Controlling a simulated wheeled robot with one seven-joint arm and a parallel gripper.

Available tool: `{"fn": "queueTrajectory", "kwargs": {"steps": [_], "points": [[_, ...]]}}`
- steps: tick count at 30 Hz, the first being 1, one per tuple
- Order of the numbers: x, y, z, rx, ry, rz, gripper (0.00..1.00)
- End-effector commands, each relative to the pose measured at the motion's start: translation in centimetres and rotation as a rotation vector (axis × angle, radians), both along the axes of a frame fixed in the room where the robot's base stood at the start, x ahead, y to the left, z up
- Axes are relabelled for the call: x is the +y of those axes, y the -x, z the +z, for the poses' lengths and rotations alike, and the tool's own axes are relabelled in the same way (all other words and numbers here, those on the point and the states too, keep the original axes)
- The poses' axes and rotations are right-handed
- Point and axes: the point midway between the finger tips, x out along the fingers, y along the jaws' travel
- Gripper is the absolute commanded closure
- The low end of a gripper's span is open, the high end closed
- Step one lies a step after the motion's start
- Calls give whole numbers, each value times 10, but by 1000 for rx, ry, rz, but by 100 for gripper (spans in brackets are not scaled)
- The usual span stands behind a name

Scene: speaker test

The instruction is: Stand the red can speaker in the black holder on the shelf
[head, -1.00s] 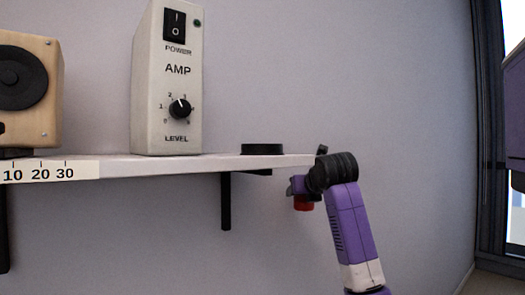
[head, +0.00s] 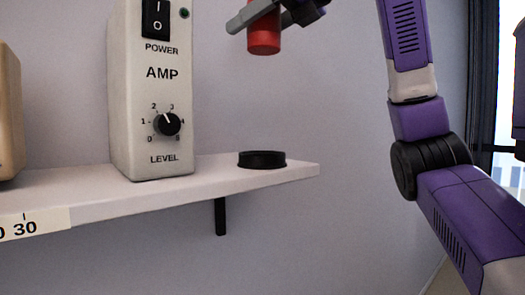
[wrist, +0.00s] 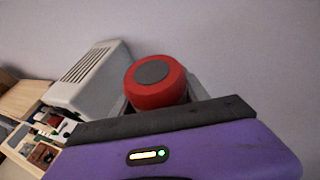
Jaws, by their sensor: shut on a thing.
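The red can speaker (head: 264,36) is upright at the top of the head view, held in my gripper (head: 255,16). In the wrist view the speaker (wrist: 160,92) shows its red rim and dark round top between the jaws. The black holder (head: 262,160) is a low round ring on the right part of the white shelf (head: 225,180). The speaker is well above the holder, roughly over it in the head view, and apart from it. The holder cannot be made out in the wrist view. The speaker's upper part is cut off in the head view.
The white amp (head: 150,100) stands on the shelf left of the holder, close to it. A wooden speaker box (head: 8,115) is at the far left. The shelf's right end is clear. A window (head: 503,120) is at the far right.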

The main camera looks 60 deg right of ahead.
Motion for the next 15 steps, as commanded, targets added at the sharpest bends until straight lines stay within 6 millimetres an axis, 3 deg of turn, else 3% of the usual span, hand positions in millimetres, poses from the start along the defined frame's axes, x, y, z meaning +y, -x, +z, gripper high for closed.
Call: {"fn": "queueTrajectory", "kwargs": {"steps": [3, 6, 15], "points": [[21, 9, 10, -2, 1, 39, 100], [28, 12, 5, 0, -2, 52, 100], [28, 13, -61, 0, -3, 53, 100]]}}
